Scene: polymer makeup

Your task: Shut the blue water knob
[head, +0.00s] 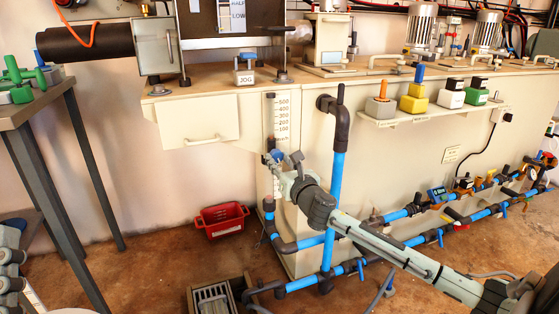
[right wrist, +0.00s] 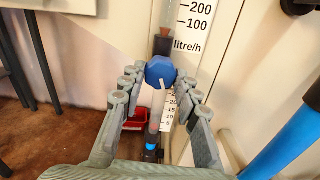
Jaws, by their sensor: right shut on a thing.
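The blue water knob (right wrist: 160,72) is in the middle of the right wrist view, on an upright flow gauge (right wrist: 190,25) marked litre/h. In the head view the gauge (head: 276,118) stands on the front of the cream machine. The knob is small there and partly hidden by my right gripper (head: 277,161). In the right wrist view my right gripper (right wrist: 158,76) has its two grey fingers on either side of the knob, shut on it. Part of my left gripper (head: 12,268) shows at the left edge of the head view; its jaw state is unclear.
Blue pipes (head: 336,190) with dark elbows run upright beside the gauge and low to the right. A red bin (head: 222,222) sits on the floor. A dark-legged table (head: 30,110) stands left. A grey crate (head: 212,297) is at the bottom.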

